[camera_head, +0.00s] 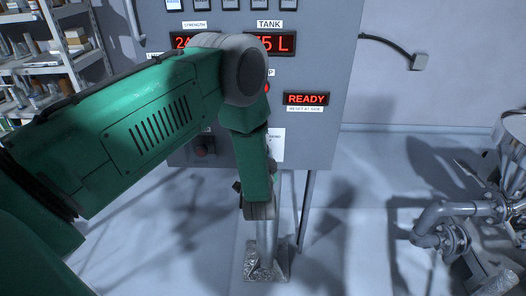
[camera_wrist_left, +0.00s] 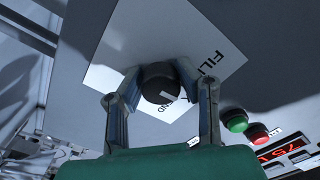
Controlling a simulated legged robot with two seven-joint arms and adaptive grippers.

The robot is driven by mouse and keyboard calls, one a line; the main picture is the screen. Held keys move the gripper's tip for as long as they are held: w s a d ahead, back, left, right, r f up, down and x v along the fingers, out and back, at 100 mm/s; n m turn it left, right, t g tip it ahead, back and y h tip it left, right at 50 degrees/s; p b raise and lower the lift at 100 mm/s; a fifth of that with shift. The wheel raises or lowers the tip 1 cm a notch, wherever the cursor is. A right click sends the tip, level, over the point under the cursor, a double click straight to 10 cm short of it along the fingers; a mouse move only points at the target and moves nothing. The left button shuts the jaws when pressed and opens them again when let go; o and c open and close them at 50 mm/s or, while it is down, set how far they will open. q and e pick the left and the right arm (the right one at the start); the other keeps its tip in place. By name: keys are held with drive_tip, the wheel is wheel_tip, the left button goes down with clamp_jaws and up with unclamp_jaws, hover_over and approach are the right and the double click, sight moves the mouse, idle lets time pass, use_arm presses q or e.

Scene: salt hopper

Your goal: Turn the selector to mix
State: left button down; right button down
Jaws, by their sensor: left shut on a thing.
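The selector (camera_wrist_left: 159,80) is a round black knob with a short white mark, on a white label plate (camera_wrist_left: 205,45). The plate reads "FILL" on one side; other lettering ends in "ND", the rest hidden. My left gripper (camera_wrist_left: 160,76) is shut on the selector, one finger on each side of it. In the head view my green left arm crosses the front of the grey control panel (camera_head: 320,60) and hides the selector and the gripper. My right gripper shows in neither view.
A red "READY" display (camera_head: 306,99) is on the panel's right side. A green button (camera_wrist_left: 235,119) and a red button (camera_wrist_left: 257,133) sit near the selector in the wrist view. Shelves (camera_head: 55,60) stand at left, grey pipework (camera_head: 440,215) at right.

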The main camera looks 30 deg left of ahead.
use_arm(q)
drive_tip(key=shift+d+f+m, duration=0.1)
drive_tip(key=shift+f+m, duration=0.05)
drive_tip(key=shift+m, duration=0.25)
drive_tip(key=c, duration=1.4)
unclamp_jaws()
drive_tip(key=shift+o, duration=1.2)
drive_tip(key=shift+s+d, duration=0.1)
drive_tip(key=shift+s, duration=0.05)
drive_tip(key=v, duration=1.1)
drive_tip(key=shift+s, duration=0.2)
